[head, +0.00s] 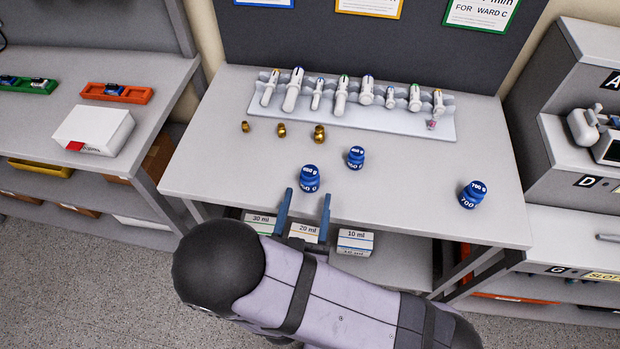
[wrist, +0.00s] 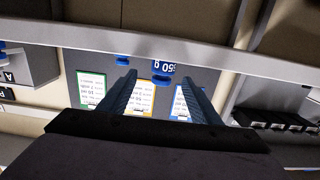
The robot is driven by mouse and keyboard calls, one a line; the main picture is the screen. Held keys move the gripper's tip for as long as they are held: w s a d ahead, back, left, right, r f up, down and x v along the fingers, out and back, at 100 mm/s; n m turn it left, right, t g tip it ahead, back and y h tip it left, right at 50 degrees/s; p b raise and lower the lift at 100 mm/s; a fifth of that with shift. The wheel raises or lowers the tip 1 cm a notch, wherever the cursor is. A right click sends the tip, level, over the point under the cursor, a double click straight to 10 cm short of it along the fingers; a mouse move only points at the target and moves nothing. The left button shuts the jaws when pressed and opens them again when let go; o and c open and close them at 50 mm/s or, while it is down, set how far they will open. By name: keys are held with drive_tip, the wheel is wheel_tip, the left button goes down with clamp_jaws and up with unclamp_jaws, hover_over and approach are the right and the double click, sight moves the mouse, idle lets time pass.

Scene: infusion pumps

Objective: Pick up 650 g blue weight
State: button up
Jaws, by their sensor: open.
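A blue weight (head: 310,180) stands upright near the front edge of the table. Its label shows "50 g" with the first digit unclear. In the wrist view a blue weight (wrist: 163,69) appears upside down just beyond and between the fingertips, its label partly cut off. My gripper (head: 307,196) is open and empty at the table's front edge, its two blue fingers pointing toward that weight; the fingers also show in the wrist view (wrist: 159,82). A second blue weight (head: 355,157) stands behind and to the right. A third (head: 473,194), marked 700, stands at the far right.
Three small brass weights (head: 282,130) stand behind the blue ones. A white rack (head: 390,125) of syringe-like items lines the back. Boxes labelled 10, 20 and 30 ml (head: 355,242) sit on the shelf below. The table (head: 400,205) between the near and right weights is clear.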

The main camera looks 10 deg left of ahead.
sight(309, 181)
drive_tip(key=shift+w+a+p, duration=0.1)
drive_tip(key=shift+w+p, duration=0.25)
drive_tip(key=shift+w, duration=0.75)
drive_tip(key=shift+w, duration=0.1)
drive_tip(key=w+p, duration=0.2)
drive_tip(key=w, duration=0.1)
drive_tip(key=shift+w+a, duration=0.15)
drive_tip(key=shift+w, duration=0.1)
drive_tip(key=shift+w+f, duration=0.1)
drive_tip(key=shift+w, duration=0.65)
clamp_jaws()
